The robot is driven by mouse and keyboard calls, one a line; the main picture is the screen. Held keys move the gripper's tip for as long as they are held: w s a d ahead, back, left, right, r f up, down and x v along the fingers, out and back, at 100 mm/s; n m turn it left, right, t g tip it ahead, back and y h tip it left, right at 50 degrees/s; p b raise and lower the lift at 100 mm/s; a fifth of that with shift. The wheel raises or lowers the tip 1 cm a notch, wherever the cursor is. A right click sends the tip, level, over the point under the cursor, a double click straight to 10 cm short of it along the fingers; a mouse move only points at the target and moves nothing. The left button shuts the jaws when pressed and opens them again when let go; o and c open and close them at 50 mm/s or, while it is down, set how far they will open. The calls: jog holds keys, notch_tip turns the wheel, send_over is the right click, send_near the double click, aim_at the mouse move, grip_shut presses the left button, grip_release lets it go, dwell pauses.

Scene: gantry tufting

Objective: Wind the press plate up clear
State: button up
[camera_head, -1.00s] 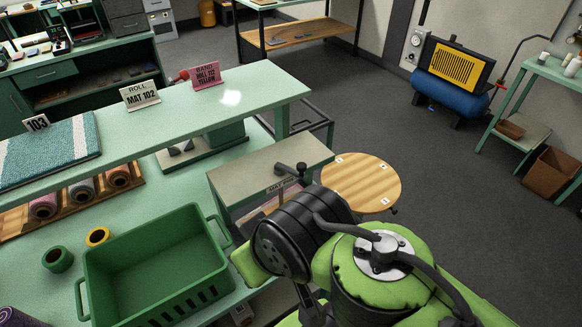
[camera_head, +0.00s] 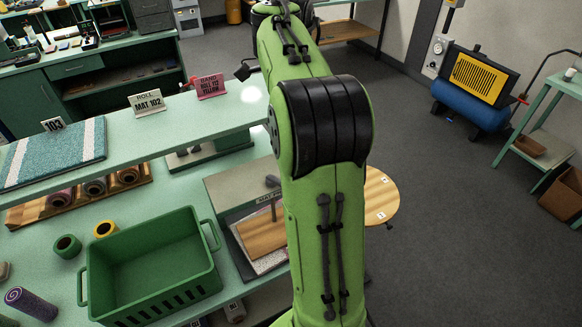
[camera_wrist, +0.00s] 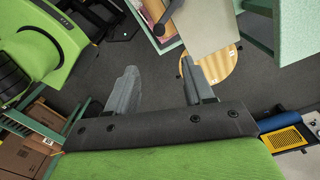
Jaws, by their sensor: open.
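The press is a grey bench unit (camera_head: 235,187) with a dark crank handle (camera_head: 272,183) at its right end. Below its top, a wooden plate (camera_head: 262,234) shows over a pale sheet (camera_head: 270,261); my arm hides their right side, so I cannot tell whether they touch. In the wrist view, the crank handle (camera_wrist: 168,14) and part of the press top (camera_wrist: 205,22) show at the upper middle, beyond the fingertips. My gripper (camera_wrist: 160,68) is open and empty, apart from the press. In the head view I cannot make the gripper out.
A round wooden disc (camera_head: 380,197) stands right of the press, partly behind my arm. A green crate (camera_head: 150,266) sits on the bench to the left. The shelf (camera_head: 185,122) above the bench carries sign cards.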

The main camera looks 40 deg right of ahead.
notch_tip(320, 180, down, 16)
jog(key=b, duration=0.6)
jog(key=shift+w+a, duration=0.1)
jog(key=shift+a, duration=0.05)
jog(key=shift+r, duration=0.1)
grip_shut()
